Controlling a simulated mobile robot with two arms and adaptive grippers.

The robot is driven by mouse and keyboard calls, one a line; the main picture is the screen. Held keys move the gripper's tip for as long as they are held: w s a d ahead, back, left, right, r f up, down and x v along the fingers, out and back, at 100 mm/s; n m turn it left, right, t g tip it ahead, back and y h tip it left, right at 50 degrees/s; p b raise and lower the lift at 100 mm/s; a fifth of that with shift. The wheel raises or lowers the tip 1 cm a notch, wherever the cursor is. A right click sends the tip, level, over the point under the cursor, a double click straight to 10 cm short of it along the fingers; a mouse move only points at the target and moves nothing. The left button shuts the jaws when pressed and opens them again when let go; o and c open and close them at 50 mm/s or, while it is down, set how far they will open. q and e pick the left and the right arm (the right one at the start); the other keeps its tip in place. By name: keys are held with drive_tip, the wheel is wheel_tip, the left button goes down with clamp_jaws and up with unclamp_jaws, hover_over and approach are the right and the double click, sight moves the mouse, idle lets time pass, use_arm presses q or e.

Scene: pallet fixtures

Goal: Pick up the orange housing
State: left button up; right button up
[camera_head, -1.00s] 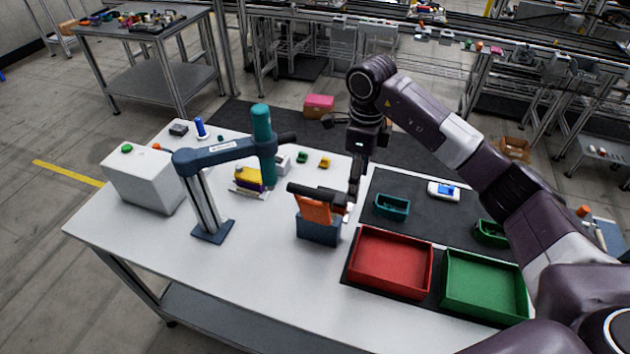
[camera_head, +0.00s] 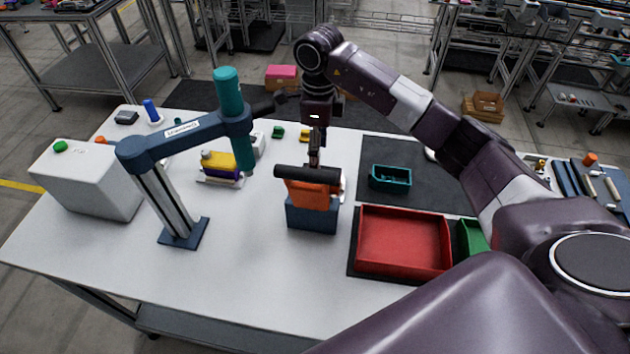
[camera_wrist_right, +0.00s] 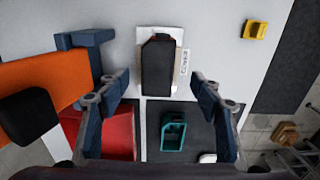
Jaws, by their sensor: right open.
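An orange housing (camera_head: 310,195) with a dark bar across its top sits in a dark blue block on the white table in the head view. It fills the left side of the right wrist view (camera_wrist_right: 45,80). My right gripper (camera_head: 315,155) points down just behind it, partly hidden by it. In the right wrist view my right gripper (camera_wrist_right: 158,82) is open, with nothing between its fingers; the housing lies outside them, left of the left finger. A black part (camera_wrist_right: 158,65) on a white labelled plate shows beyond the gap. My left gripper is not in view.
A blue stand with a teal cylinder (camera_head: 230,92) rises left of the housing. A red tray (camera_head: 404,270), green tray (camera_head: 470,238) and teal bin (camera_head: 390,178) lie to the right. A yellow and purple part (camera_head: 220,165) sits behind the stand. The front table is clear.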

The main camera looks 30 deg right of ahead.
drive_tip(key=shift+f, duration=0.45)
drive_tip(key=shift+s+f+p, duration=0.25)
drive_tip(key=shift+f+p, duration=0.1)
drive_tip(key=shift+p, duration=0.05)
wheel_tip(320, 180, down, 4)
drive_tip(key=shift+s+f+p, duration=0.1)
drive_tip(key=shift+f+p, duration=0.15)
drive_tip(key=shift+p, duration=0.6)
drive_tip(key=shift+f, duration=0.3)
drive_tip(key=shift+d, duration=0.1)
drive_tip(key=shift+c, duration=0.5)
drive_tip(key=c, duration=1.2)
drive_tip(key=shift+r, duration=0.1)
